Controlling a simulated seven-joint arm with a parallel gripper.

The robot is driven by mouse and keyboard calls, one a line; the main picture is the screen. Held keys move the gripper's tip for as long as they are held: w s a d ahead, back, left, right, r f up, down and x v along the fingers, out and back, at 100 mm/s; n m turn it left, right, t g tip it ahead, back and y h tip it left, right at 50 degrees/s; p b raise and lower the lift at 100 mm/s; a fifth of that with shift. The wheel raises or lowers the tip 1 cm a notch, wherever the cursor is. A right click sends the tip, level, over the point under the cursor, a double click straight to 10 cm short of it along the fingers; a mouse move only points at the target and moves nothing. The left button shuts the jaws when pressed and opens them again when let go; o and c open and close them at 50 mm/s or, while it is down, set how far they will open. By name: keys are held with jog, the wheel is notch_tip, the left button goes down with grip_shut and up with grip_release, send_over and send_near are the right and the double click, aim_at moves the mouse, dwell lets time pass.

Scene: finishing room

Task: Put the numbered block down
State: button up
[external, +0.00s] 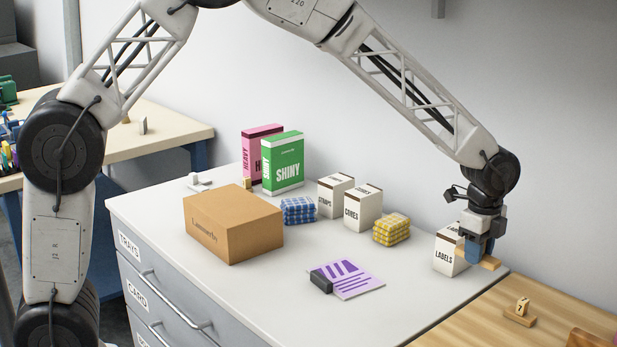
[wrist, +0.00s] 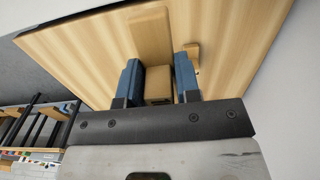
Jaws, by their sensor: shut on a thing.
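My gripper (external: 481,252), with blue fingers, is shut on a pale wooden block, which I take to be the numbered block (external: 491,263). The block is held in the air near the edge where the white counter meets the wooden bench. In the wrist view the block (wrist: 158,82) sits between the two fingers (wrist: 158,84), with a flat wooden piece (wrist: 150,35) just beyond it. No number shows on the held block. Another small wooden block marked 7 (external: 522,305) stands on a flat wooden base (external: 519,317) on the bench.
The wooden bench (external: 470,318) has free room around the 7 block; a wooden item (external: 589,339) lies at its lower right. A LABELS box (external: 447,255) stands close beside my gripper.

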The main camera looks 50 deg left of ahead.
notch_tip(320, 180, down, 7)
jog(key=shift+r, duration=0.1)
jog(key=shift+w, duration=0.1)
dwell(0.5)
send_over(522, 291)
jog(key=shift+a+f, duration=0.1)
jog(key=shift+f, duration=0.7)
dwell(0.3)
jog(key=shift+f, duration=1.75)
jog(key=shift+f, duration=0.1)
jog(key=o, duration=1)
jog(key=shift+o, duration=0.2)
